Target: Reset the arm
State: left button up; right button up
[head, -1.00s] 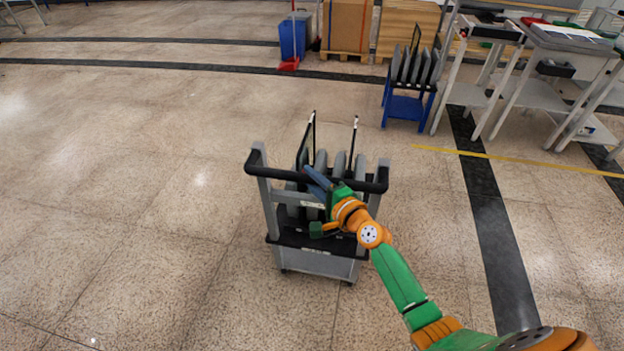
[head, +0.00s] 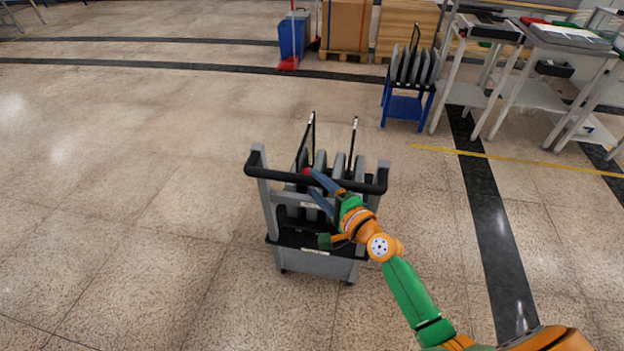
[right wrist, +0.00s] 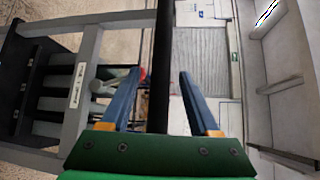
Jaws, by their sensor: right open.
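My right arm comes in from the lower right in the head view, green and orange. Its gripper (head: 315,188) is at the black handlebar of a grey cart, with its blue fingers apart. In the right wrist view the two blue fingers (right wrist: 156,95) are spread, and the black handlebar (right wrist: 160,60) runs between them in the picture. I cannot tell whether they touch it. A small red spot shows by the fingertip on the left. My left gripper is not in view.
The grey cart (head: 318,262) carries several upright grey panels. A blue cart (head: 405,108) with similar panels stands behind to the right, near grey workbenches (head: 540,95). A blue bin (head: 294,38) and wooden crates (head: 408,28) stand at the back. The floor to the left is clear.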

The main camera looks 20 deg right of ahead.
jog(key=v, duration=0.4)
jog(key=shift+s+r, duration=0.1)
jog(key=shift+s, duration=0.05)
jog(key=s+a+f+n+g, duration=0.3)
jog(key=s+f+n+g, duration=0.2)
jog(key=s+n, duration=0.3)
jog(key=s+a+f+n+g, duration=0.4)
jog(key=s+f+n, duration=0.1)
jog(key=s+n, duration=0.2)
jog(key=s+d+n+g+h, duration=0.4)
jog(key=s+d, duration=0.1)
jog(key=s, duration=0.4)
notch_tip(320, 180, down, 15)
jog(key=p, duration=0.1)
jog(key=s+d+f+g, duration=0.1)
jog(key=s+f+g, duration=0.1)
jog(key=s+f, duration=0.9)
jog(key=s+p, duration=0.1)
jog(key=s, duration=0.1)
jog(key=shift+s+d, duration=0.25)
jog(key=shift+s, duration=0.1)
